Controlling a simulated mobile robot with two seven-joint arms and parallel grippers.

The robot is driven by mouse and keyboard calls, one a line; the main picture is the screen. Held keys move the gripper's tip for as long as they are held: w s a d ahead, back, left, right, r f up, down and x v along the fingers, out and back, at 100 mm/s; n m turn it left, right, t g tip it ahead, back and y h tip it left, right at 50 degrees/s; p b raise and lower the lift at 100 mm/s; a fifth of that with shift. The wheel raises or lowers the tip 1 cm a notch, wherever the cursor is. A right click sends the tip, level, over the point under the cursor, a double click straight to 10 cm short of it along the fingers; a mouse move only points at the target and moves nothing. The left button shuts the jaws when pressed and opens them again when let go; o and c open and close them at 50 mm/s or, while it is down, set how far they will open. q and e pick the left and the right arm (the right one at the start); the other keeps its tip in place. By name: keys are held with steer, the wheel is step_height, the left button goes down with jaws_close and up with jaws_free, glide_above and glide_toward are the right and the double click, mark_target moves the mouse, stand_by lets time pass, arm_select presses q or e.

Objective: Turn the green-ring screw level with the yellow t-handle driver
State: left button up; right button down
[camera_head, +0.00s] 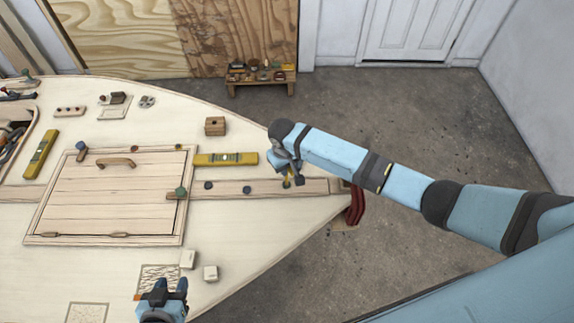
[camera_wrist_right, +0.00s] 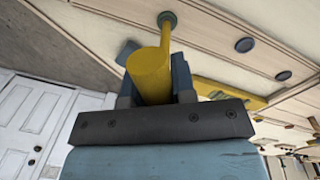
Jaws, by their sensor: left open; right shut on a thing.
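The yellow t-handle driver (camera_wrist_right: 150,72) is held between the fingers of my right gripper (camera_wrist_right: 155,88), which is shut on its thick handle. Its thin shaft runs up to the green-ring screw (camera_wrist_right: 167,20) in the right wrist view. The tip appears to meet the screw, but I cannot tell how deep it sits or whether the screw is level. In the head view my right gripper (camera_head: 289,174) is over the wooden strip, with a bit of yellow showing and the screw mostly hidden. My left gripper (camera_head: 165,288) is open and empty near the front edge.
Two dark round screws (camera_head: 208,185) (camera_head: 247,189) sit along the same strip (camera_head: 268,187). A yellow spirit level (camera_head: 225,159) lies just behind it. A hatch (camera_head: 110,195) is to the left. Two pale blocks (camera_head: 188,259) (camera_head: 211,273) stand near my left gripper.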

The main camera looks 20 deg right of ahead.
steer(key=shift+f, duration=0.1)
steer(key=m, duration=0.2)
steer(key=shift+a+m, duration=0.1)
steer(key=shift+m, duration=0.3)
steer(key=m, duration=0.3)
